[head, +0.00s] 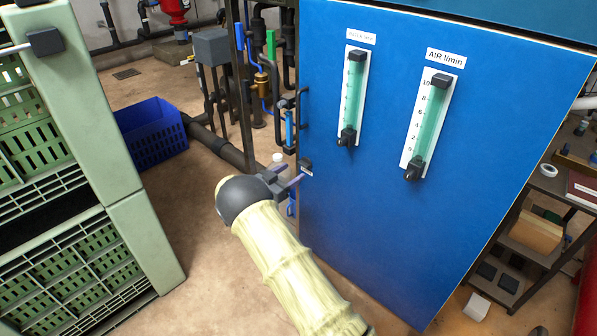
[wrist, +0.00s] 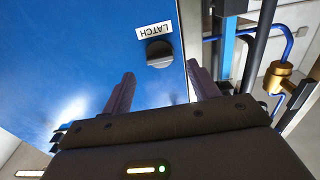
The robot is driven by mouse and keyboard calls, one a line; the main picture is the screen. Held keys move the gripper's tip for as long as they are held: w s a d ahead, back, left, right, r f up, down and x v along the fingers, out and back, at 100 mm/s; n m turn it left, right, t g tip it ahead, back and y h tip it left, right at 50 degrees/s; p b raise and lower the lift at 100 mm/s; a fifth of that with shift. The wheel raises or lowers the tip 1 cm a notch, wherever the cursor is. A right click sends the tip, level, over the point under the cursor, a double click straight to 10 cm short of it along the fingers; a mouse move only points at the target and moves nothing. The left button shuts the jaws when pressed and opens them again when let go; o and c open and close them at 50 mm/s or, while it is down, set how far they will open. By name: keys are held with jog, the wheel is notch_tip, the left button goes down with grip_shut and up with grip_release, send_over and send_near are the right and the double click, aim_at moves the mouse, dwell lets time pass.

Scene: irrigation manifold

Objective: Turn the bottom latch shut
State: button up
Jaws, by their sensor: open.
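The latch is a dark round knob (wrist: 159,54) on the blue panel, with a white LATCH label (wrist: 154,31) that reads upside down in the wrist view. In the head view the latch (head: 305,164) is small, low on the left edge of the blue cabinet (head: 365,230). My gripper (head: 292,174) is just left of it there. In the wrist view my gripper (wrist: 160,86) is open, and its two purple-grey fingers point toward the knob. The knob shows beyond and between the fingertips, apart from them, with nothing held. The knob's turn angle is hard to tell.
Two green flow gauges (head: 355,95) (head: 430,125) are on the panel. A dark handle (head: 302,115) is on the cabinet's left edge. Pipes (head: 262,85) stand behind it. Green crates (head: 60,270) are at left and a blue bin (head: 150,133) sits on the floor.

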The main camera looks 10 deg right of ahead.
aim_at(302, 165)
jog(key=x, duration=0.4)
jog(key=shift+w+d+b, duration=0.1)
jog(key=shift+d+b, duration=0.05)
jog(key=shift+b, duration=0.25)
jog(key=c, duration=1)
